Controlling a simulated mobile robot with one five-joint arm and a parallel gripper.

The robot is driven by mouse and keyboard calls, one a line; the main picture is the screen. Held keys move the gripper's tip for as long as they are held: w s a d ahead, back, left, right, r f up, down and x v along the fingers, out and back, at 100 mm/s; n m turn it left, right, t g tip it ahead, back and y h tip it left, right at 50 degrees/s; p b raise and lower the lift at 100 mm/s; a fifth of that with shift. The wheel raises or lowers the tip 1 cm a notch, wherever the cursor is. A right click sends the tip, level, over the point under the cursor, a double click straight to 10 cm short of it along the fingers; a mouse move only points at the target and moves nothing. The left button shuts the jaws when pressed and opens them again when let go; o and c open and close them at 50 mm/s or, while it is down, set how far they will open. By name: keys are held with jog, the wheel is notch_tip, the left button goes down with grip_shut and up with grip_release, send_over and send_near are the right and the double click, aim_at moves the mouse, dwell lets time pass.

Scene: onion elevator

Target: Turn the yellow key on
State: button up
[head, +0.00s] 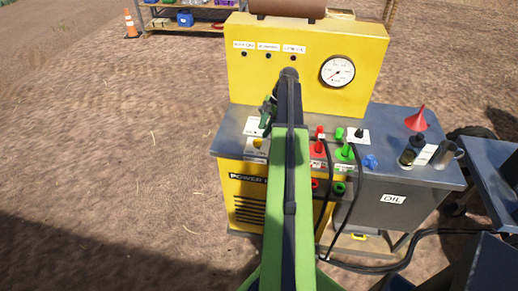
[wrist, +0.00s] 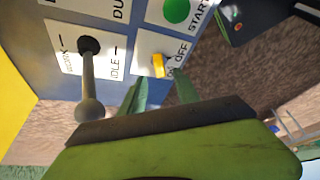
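The yellow key (wrist: 159,66) sits on a white plate marked OFF on the control panel in the wrist view. In the head view, a small yellow shape (head: 258,143) on the panel's left end may be the same key, partly behind my arm. My gripper (wrist: 160,90) is open, its two green fingers apart with nothing between them. The fingertips are close to the key, one on either side in the picture; I cannot tell whether they touch it. In the head view my gripper (head: 267,113) is over the left end of the grey top, mostly hidden by my arm.
A lever (wrist: 90,90) on a WORK/IDLE plate stands left of my fingers. A green START button (wrist: 176,10) is near the key.

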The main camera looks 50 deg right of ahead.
aim_at(259, 140)
jog(key=b+x, duration=0.4)
jog(key=x, duration=0.2)
jog(key=shift+f, duration=0.35)
jog(key=shift+a+r, duration=0.1)
grip_shut()
